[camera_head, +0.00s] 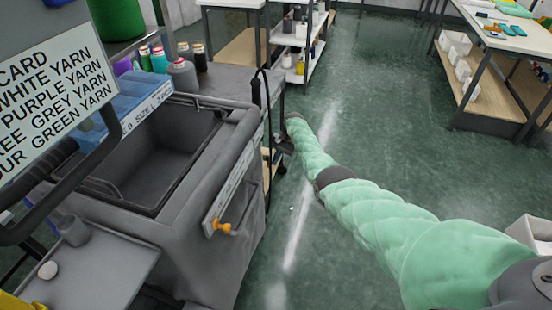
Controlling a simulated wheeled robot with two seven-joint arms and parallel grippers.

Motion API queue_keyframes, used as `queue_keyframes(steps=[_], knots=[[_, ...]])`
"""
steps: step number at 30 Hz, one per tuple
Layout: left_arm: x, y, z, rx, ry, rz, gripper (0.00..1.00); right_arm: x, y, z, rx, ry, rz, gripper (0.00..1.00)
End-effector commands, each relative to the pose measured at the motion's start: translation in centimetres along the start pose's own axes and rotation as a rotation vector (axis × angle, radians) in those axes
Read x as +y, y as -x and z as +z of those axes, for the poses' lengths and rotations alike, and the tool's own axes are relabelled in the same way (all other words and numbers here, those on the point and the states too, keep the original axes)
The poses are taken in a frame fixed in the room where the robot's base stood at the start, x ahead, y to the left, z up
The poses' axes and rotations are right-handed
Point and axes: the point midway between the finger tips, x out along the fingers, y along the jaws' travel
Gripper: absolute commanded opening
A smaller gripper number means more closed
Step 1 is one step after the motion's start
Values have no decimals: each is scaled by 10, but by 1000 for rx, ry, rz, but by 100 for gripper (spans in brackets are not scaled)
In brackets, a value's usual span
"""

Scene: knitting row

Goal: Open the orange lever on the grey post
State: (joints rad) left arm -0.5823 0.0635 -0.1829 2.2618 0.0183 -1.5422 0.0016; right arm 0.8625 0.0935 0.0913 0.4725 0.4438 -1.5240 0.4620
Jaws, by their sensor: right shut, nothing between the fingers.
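A small orange knob-like piece (222,227) shows at the front lower corner of the large grey bin. It may be the orange lever, but I cannot tell its position. No separate grey post stands out clearly around it. My right arm, in a green sleeve, reaches in from the lower right. My right gripper (280,146) is at its far end, beside the bin's far right corner, small and dark. It is shut and empty, beyond the orange piece and apart from it. My left gripper is out of view.
The grey bin (190,215) has an open top. A sign (55,95) listing yarn colours stands at left. Bottles and yarn cones (183,75) stand behind the bin. Shelved tables (515,40) stand at the back right. The green floor (340,110) between is clear.

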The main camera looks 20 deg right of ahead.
Motion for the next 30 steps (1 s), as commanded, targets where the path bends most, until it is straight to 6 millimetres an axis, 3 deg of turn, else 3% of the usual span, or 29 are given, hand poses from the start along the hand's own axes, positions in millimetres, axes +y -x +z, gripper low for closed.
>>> queue_keyframes(steps=[30], knots=[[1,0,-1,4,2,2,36,1,-2,1,-1,-1,1,0]])
